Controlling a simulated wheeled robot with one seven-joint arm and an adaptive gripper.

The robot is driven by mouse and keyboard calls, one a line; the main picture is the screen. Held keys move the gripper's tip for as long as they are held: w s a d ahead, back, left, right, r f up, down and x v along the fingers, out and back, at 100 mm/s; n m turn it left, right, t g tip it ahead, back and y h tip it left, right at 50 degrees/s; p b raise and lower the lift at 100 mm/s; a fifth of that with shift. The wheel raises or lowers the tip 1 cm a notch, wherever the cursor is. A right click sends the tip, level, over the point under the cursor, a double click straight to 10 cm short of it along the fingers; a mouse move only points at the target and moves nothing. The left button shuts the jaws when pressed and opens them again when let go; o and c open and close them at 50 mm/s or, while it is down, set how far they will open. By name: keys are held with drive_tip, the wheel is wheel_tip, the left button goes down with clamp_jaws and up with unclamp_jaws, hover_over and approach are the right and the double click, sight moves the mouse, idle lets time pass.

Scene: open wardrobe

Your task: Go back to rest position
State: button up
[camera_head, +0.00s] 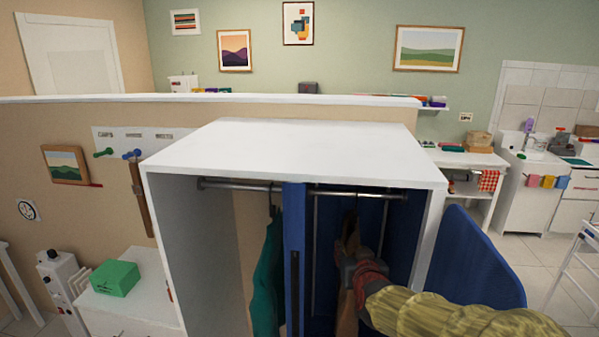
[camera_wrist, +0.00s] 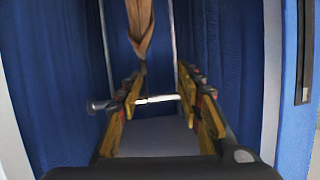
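My arm reaches in from the lower right of the head view, and my gripper (camera_head: 362,268) is inside the right part of the open white wardrobe (camera_head: 290,150). In the wrist view my gripper (camera_wrist: 160,98) has its two fingers spread apart, with no item visibly clamped between them. A brown garment (camera_head: 346,318) hangs from the rail (camera_head: 365,192), partly hidden by my gripper. In the wrist view the brown garment (camera_wrist: 140,25) shows at the top, beyond the fingertips. Whether the gripper touches it, I cannot tell.
A teal garment (camera_head: 268,275) hangs left of the blue divider (camera_head: 294,250). A blue open door panel (camera_head: 474,258) stands right of the wardrobe, close to my arm. A white cabinet with a green box (camera_head: 115,278) is at left. Floor shows at far right.

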drive_tip(key=s+d+f+g+b, duration=0.1)
drive_tip(key=s+f+g, duration=0.2)
drive_tip(key=s, duration=1.4)
drive_tip(key=s+d+f+n+g+b, duration=0.1)
drive_tip(key=s+f+g, duration=0.3)
drive_tip(key=s, duration=1.4)
drive_tip(key=shift+d+f+g+b, duration=0.2)
drive_tip(key=shift+f+g+b, duration=0.1)
drive_tip(key=shift+g+b, duration=0.5)
